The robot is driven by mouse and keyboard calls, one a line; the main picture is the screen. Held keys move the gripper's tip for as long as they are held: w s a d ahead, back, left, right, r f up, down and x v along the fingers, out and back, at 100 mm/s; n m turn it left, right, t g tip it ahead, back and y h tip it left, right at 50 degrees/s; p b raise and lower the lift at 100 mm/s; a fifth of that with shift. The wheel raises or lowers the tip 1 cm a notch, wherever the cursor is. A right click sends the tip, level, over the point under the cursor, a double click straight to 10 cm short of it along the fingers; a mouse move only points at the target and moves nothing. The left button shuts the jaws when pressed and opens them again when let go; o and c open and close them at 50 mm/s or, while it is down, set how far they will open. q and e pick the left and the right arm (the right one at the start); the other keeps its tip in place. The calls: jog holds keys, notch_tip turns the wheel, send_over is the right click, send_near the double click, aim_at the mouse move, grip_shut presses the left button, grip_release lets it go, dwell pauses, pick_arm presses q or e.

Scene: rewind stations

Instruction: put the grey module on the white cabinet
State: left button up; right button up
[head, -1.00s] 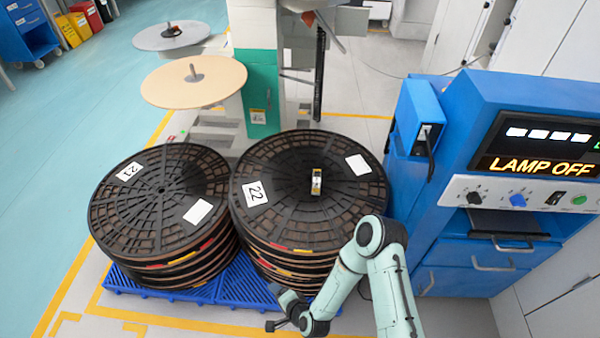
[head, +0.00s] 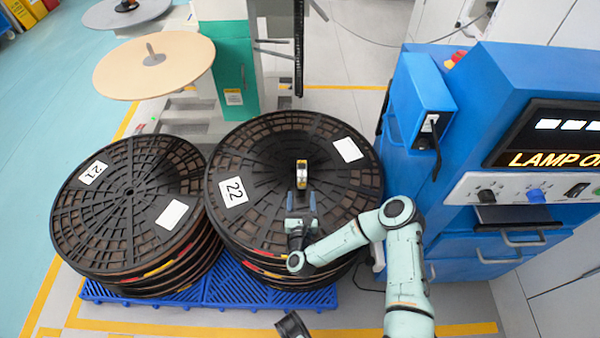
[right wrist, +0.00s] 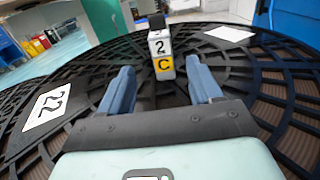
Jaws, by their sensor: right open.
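The small grey module (head: 302,174) stands on top of the black reel stack marked 22 (head: 262,222). In the right wrist view the module (right wrist: 161,62) has a black top, a white label with a 2 and a yellow label with a C. My right gripper (head: 301,201) is open and empty on the near side of the module. Its two blue fingers (right wrist: 160,82) point at the module, which appears between and just beyond their tips. Pale cabinet fronts (head: 567,315) show at the lower right; I cannot tell whether they are the white cabinet. My left gripper is not in view.
Reel stack 21 (head: 125,205) stands close on the left, on the blue pallet (head: 180,295). The blue lamp station (head: 470,120) rises at the right. A beige disc (head: 153,66) sits behind the stacks. Light floor shows behind and in front.

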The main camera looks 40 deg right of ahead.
aim_at(301, 180)
jog(key=x, duration=0.2)
jog(key=shift+w+d+r, duration=0.1)
jog(key=shift+w+d, duration=0.15)
jog(key=shift+d, duration=0.05)
jog(key=b+x, duration=0.1)
jog(key=x, duration=0.3)
jog(key=shift+w+d+b, duration=0.3)
jog(key=shift+w+b, duration=0.05)
jog(key=shift+w, duration=0.1)
jog(key=b+x, duration=0.1)
jog(key=x, duration=0.3)
jog(key=shift+w+d+b, duration=0.1)
jog(key=shift+d+b, duration=0.15)
jog(key=shift+b, duration=0.1)
jog(key=shift+w+d+r, duration=0.1)
jog(key=shift+w+d, duration=0.1)
grip_shut()
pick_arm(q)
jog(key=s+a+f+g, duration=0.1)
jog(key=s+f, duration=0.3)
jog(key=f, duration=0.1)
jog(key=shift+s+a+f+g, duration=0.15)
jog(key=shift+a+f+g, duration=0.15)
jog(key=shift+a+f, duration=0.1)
pick_arm(e)
jog(key=shift+r, duration=0.15)
